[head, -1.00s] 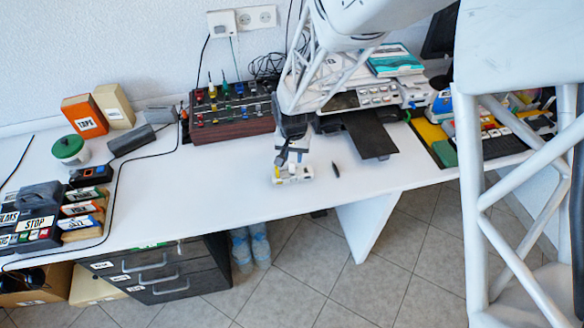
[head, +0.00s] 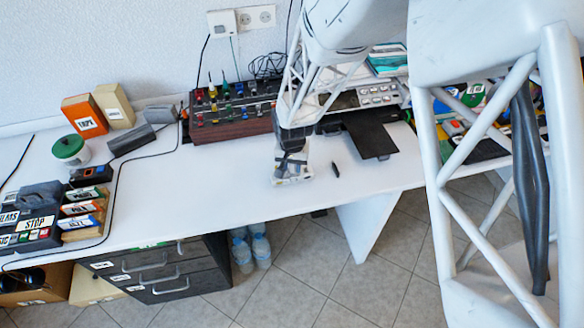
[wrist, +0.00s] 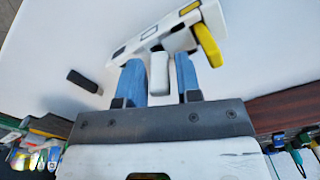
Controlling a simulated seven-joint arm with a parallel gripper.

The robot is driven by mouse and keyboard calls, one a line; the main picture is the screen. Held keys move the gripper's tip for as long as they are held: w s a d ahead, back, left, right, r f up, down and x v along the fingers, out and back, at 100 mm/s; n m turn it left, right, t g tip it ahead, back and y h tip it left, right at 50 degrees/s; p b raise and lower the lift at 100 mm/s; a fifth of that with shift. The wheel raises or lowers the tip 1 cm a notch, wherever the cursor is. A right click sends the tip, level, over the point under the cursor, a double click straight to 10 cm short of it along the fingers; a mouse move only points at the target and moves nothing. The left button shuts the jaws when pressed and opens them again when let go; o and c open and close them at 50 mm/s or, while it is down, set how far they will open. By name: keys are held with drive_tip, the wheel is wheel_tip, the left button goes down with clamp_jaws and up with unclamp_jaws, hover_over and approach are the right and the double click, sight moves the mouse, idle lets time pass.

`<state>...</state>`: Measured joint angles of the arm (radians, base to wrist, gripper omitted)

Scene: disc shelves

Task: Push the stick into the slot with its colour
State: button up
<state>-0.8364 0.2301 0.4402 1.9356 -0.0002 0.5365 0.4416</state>
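A white block (wrist: 130,42) with several outlined slots lies on the white desk; in the head view it (head: 293,181) is partly hidden under my gripper. A yellow stick (wrist: 208,45) stands out from its side in the wrist view. A pale grey-white stick (wrist: 159,73) sits between my gripper's blue fingers, close to the left one with a small gap at the right one. My gripper (wrist: 160,80) looks open around it, at the block's near side. A black stick (wrist: 84,82) lies apart on the desk; the head view also shows it (head: 335,169).
A mixer-like panel with coloured knobs (head: 232,112) stands behind and left of my gripper. A printer-like device with a dark tray (head: 370,136) is at the back right. The desk (head: 215,185) is clear to the left of the block.

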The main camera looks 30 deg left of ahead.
drive_tip(key=shift+f, duration=0.55)
drive_tip(key=shift+c, duration=0.3)
clamp_jaws()
drive_tip(key=shift+r, duration=0.1)
drive_tip(key=shift+r, duration=0.75)
wheel_tip(320, 180, up, 2)
drive_tip(key=shift+r, duration=0.1)
drive_tip(key=s+d+r, duration=0.1)
drive_tip(key=s+d, duration=1)
drive_tip(key=shift+d, duration=0.3)
